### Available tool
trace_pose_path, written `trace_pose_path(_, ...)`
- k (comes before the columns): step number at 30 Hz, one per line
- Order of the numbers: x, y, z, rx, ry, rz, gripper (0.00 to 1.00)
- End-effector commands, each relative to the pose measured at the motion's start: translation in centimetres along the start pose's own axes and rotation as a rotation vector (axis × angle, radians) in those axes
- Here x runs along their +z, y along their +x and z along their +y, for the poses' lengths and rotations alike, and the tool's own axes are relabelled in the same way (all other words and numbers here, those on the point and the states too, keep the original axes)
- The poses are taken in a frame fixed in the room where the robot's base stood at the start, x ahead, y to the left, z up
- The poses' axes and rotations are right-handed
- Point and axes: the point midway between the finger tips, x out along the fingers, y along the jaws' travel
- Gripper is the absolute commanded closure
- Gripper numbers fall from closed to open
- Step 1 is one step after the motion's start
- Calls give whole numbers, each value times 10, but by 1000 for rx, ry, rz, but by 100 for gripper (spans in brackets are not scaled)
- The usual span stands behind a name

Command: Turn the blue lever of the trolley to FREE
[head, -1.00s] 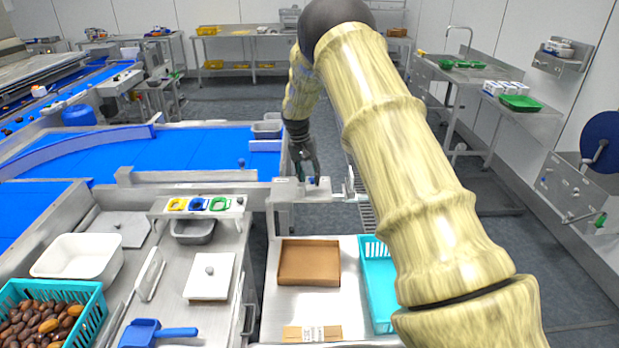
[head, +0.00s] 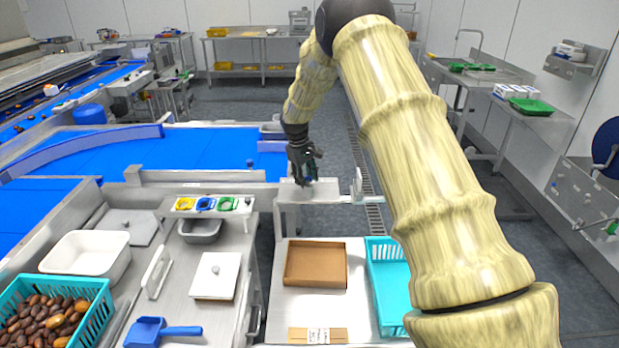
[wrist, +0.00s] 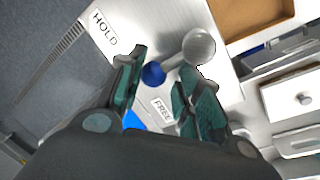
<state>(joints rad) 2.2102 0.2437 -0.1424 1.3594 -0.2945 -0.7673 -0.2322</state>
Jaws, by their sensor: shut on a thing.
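The trolley (head: 280,320) stands in front of me in the head view, with a pale plate (head: 325,192) at its far end. My gripper (head: 306,181) is low over this plate and tilted. The HOLD label (wrist: 104,27) is at upper left, and the FREE label (wrist: 163,110) shows between the fingers. The fingers hide part of the lever.
A brown cardboard tray (head: 316,265) and a teal crate (head: 388,280) sit on the trolley. The blue belt (head: 200,155) lies beyond. Floor right of the trolley is open.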

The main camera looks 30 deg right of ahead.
Motion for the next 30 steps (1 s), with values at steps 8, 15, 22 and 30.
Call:
trace_pose_path(8,1,3,-12,-6,-256,38,89)
trace_pose_path(15,-1,0,-21,-7,-474,83,98)
trace_pose_path(22,-5,-4,-31,-4,-654,125,96)
trace_pose_path(30,-4,-6,-36,-3,-786,153,93)
